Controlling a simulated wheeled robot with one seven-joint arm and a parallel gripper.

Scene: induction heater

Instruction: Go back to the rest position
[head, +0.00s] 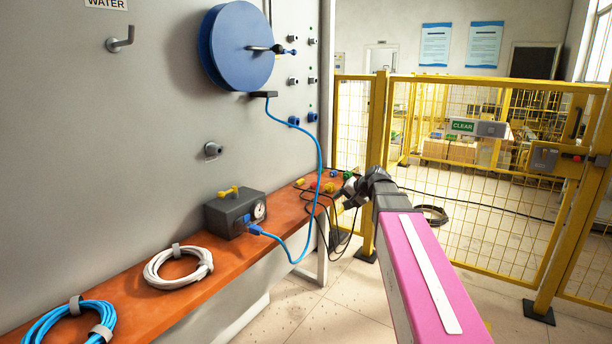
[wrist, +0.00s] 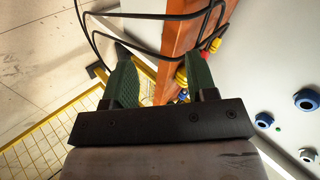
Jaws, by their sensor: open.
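My gripper (head: 347,194) is at the end of my outstretched pink and grey arm, beside the far end of the orange bench (head: 132,302). In the wrist view my gripper (wrist: 160,68) shows two green fingers spread apart with nothing between them. Beyond the fingers are the bench edge (wrist: 183,45), a black cable (wrist: 140,18) and small yellow, red and blue fittings. In the head view the fingertips are small and partly hidden by my wrist.
A grey box with a gauge (head: 235,213), a white hose coil (head: 178,265) and a blue hose coil (head: 70,322) lie on the bench. A blue reel (head: 236,45) hangs on the wall panel. A yellow fence (head: 470,190) stands behind my arm. Floor is open at lower centre.

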